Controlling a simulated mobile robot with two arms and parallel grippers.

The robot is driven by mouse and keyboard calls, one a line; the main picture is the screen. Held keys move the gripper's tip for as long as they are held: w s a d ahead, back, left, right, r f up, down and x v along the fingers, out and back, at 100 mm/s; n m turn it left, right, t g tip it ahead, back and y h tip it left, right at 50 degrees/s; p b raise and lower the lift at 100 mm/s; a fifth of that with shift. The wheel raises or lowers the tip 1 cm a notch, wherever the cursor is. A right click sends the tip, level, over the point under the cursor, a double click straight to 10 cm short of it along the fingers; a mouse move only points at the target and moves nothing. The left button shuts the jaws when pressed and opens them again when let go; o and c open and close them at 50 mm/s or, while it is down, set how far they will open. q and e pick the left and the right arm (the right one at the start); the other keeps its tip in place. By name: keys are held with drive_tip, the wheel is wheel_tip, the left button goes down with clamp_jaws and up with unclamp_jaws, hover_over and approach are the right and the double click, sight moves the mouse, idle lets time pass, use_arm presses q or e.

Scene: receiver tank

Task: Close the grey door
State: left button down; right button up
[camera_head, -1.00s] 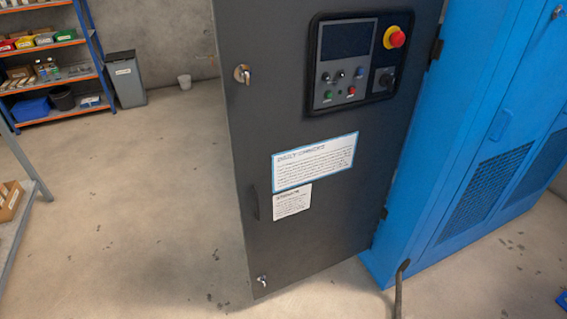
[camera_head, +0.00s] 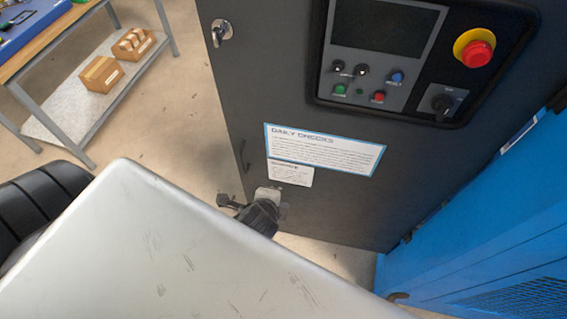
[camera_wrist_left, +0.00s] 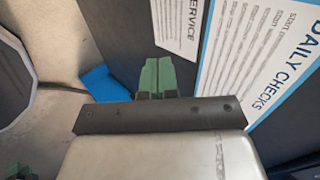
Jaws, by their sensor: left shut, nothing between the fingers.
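The grey door (camera_head: 300,200) fills the middle of the head view. It stands open, swung out from the blue cabinet (camera_head: 470,240), with its hinge side at the right. Its black handle (camera_head: 242,157) is low near the left edge, and a silver lock sits above. My left gripper (camera_head: 258,210) is in front of the lower door, just below the small service label; its fingertips are hard to make out there. In the left wrist view its green fingers (camera_wrist_left: 157,72) are shut and empty, close to the labelled door face (camera_wrist_left: 262,105). Whether they touch it I cannot tell. My right gripper is not in view.
The door carries a control panel (camera_head: 400,60) with a red emergency knob (camera_head: 475,52). A workbench (camera_head: 75,110) with cardboard boxes on its lower shelf stands at the left. Clear concrete floor (camera_head: 180,125) lies between bench and door.

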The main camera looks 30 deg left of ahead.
use_arm(q)
drive_tip(key=r, duration=0.2)
approach(285, 167)
drive_tip(key=x, duration=0.5)
drive_tip(key=shift+s+f+p, duration=0.1)
drive_tip(key=shift+f+p, duration=0.2)
drive_tip(key=shift+f, duration=0.2)
drive_tip(key=shift+w+a+f, duration=0.1)
drive_tip(key=shift+w, duration=0.5)
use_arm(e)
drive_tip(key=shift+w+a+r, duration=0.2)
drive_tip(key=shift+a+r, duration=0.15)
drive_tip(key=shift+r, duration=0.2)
